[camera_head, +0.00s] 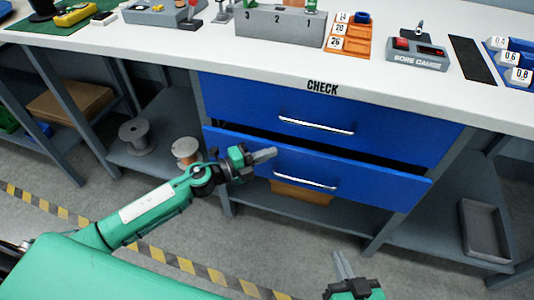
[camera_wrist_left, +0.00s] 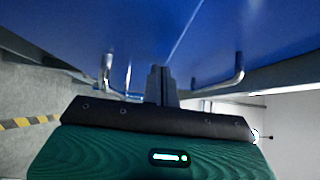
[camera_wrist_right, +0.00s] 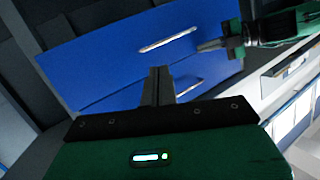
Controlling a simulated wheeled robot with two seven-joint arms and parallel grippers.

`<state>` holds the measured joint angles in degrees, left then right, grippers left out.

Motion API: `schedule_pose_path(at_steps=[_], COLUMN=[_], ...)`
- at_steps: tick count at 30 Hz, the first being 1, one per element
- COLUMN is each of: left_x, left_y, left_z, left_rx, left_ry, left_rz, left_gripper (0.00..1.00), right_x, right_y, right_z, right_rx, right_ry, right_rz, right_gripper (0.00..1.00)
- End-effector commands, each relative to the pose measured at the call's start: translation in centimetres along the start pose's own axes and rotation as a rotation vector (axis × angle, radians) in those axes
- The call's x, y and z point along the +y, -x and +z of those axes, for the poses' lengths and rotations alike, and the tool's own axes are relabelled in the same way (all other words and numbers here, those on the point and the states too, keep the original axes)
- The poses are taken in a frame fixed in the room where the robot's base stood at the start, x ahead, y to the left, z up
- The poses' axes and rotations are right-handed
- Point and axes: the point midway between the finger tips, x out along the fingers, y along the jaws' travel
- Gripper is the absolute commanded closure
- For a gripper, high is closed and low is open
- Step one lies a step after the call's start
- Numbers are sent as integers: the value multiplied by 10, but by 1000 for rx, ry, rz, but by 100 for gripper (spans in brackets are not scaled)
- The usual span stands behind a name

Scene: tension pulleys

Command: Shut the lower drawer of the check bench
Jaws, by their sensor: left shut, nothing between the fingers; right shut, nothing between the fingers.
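The check bench (camera_head: 406,88) has two blue drawers. The upper drawer (camera_head: 390,125) is shut. The lower drawer (camera_head: 375,182) is pulled out a little, with a dark gap above its front; its handle (camera_head: 305,181) is a silver bar. My left gripper (camera_head: 268,155) is shut and empty, its fingertips in front of the left part of the lower drawer's front, left of and above the handle. I cannot tell whether they touch. The left wrist view shows blue drawer front (camera_wrist_left: 215,40) close ahead. My right gripper (camera_head: 341,263) is shut and empty, lower and apart from the drawers.
On the bench top stand a grey numbered block (camera_head: 280,22), an orange tray (camera_head: 348,38) and a bore gauge (camera_head: 418,50). Spools (camera_head: 137,136) and a grey tray (camera_head: 485,230) lie on the low shelves. Striped floor tape (camera_head: 215,277) runs in front.

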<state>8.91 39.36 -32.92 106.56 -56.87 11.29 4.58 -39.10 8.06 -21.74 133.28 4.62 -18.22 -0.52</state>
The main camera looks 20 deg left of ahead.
Motion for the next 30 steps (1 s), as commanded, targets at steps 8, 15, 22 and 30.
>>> schedule_pose_path(at_steps=[8, 15, 22, 30], left_x=[-1, -1, -2, -4], left_y=[-17, -32, -33, -32], left_z=[18, 33, 36, 38], left_rx=[-3, -3, -7, -10], left_ry=[-2, -1, -2, -4], left_rz=[-1, -1, -3, -5], left_gripper=[100, 100, 100, 100], right_x=[0, 3, 3, 3], right_y=[3, 4, 4, 4], right_z=[0, 6, 6, 4], right_rx=[-39, -86, -87, -88], right_ry=[3, 5, 4, 4], right_rz=[2, 9, 10, 11], right_gripper=[100, 100, 100, 100])
